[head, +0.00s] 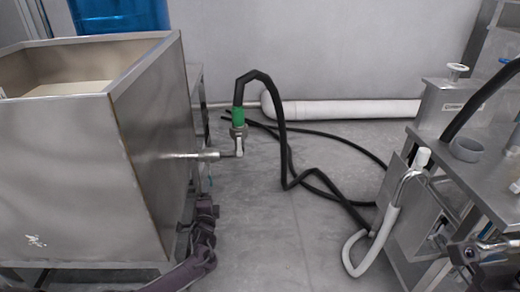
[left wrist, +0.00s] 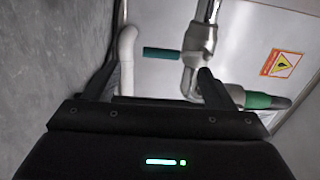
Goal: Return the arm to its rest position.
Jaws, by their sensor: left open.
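My left arm comes in from the bottom left of the head view, and my left gripper (head: 205,204) is beside the right side of the large steel bin, below its outlet pipe. In the left wrist view my left gripper (left wrist: 160,78) is open, with its two dark fingers well apart and nothing held between them. Metal and white pipes and a dark green piece (left wrist: 162,53) show beyond the fingers.
The steel bin (head: 80,170) fills the left. Its outlet pipe (head: 203,155) meets a green-collared connector (head: 238,117) on a black hose (head: 281,130). A steel machine (head: 450,150) with a white spout (head: 385,225) stands at right.

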